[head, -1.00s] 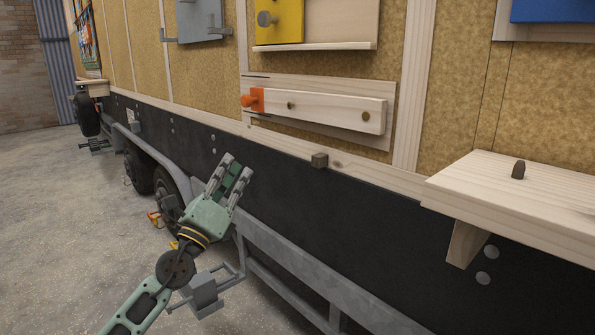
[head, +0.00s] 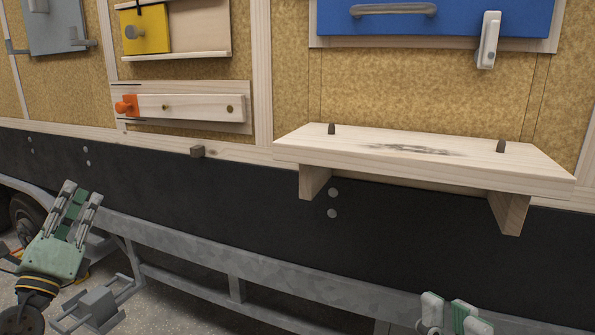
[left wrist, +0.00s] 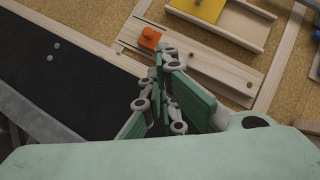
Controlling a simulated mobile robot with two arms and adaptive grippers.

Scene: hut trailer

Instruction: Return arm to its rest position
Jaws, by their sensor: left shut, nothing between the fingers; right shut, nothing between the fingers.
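My left gripper (head: 84,194) is at the lower left of the head view, pointing up in front of the trailer's black lower panel (head: 250,220). It is shut and empty. In the left wrist view its fingers (left wrist: 163,62) show below the orange-ended wooden bar. My right gripper (head: 450,303) shows only by its finger ends at the bottom edge of the head view, below the shelf. It is shut with nothing visible between the fingers. The rest of the right arm is out of view.
A wooden shelf (head: 375,150) with two pegs juts from the trailer wall. The wooden bar (head: 185,107) with its orange knob (head: 126,106), a yellow panel (head: 145,30) and a blue panel (head: 450,18) are on the wall. A grey metal rail (head: 210,255) runs below.

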